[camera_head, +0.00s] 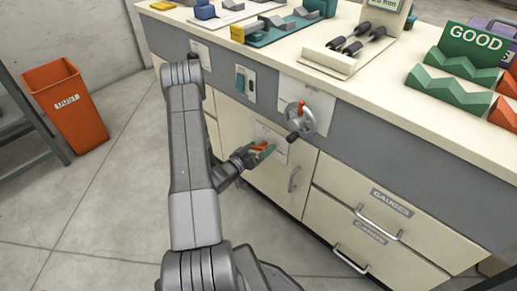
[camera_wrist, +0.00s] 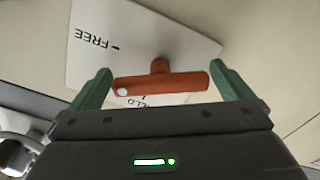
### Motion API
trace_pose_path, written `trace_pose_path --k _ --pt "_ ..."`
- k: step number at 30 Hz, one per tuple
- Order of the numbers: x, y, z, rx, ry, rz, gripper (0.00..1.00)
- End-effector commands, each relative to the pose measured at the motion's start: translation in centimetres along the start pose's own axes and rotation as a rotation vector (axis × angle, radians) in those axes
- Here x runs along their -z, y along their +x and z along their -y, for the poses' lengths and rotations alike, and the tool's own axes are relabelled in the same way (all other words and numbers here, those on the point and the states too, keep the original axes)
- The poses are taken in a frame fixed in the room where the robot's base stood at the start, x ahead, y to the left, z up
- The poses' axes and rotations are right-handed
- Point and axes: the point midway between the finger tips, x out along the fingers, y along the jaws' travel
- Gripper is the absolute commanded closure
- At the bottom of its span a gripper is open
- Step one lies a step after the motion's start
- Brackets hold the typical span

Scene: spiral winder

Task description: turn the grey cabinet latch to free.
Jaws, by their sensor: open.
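The cabinet latch shows as an orange-red T-shaped handle (camera_wrist: 180,84) on a white plate (camera_wrist: 130,35), on the cream door of the cabinet. The plate reads FREE, upside down in the wrist view, and a partly hidden word ending in "LD" lies behind the bar. A white dot marks the bar's left end. My gripper (camera_wrist: 162,84) is open, with one green finger beyond each end of the bar; I cannot tell whether they touch it. In the head view my gripper (camera_head: 262,150) is at the latch handle (camera_head: 257,147), which it partly hides.
A crank wheel (camera_head: 301,119) with a red knob sticks out above and right of the latch. A door handle (camera_head: 293,180) and drawers (camera_head: 375,215) are to the right. A switch (camera_head: 245,84) is above. An orange bin (camera_head: 66,105) stands left on open floor.

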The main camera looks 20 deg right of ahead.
Motion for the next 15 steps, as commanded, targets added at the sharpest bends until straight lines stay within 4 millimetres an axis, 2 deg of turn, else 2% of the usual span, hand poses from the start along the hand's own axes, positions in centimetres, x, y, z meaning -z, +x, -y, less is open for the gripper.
trace_pose_path --k 1,6,15 --pt "0.0 -0.01 0.0 0.0 0.0 0.0 0.04" --pt "-0.01 -0.03 0.01 0.0 0.0 0.0 0.37" --pt "-0.16 -0.04 0.1 0.0 0.034 0.0 0.39"
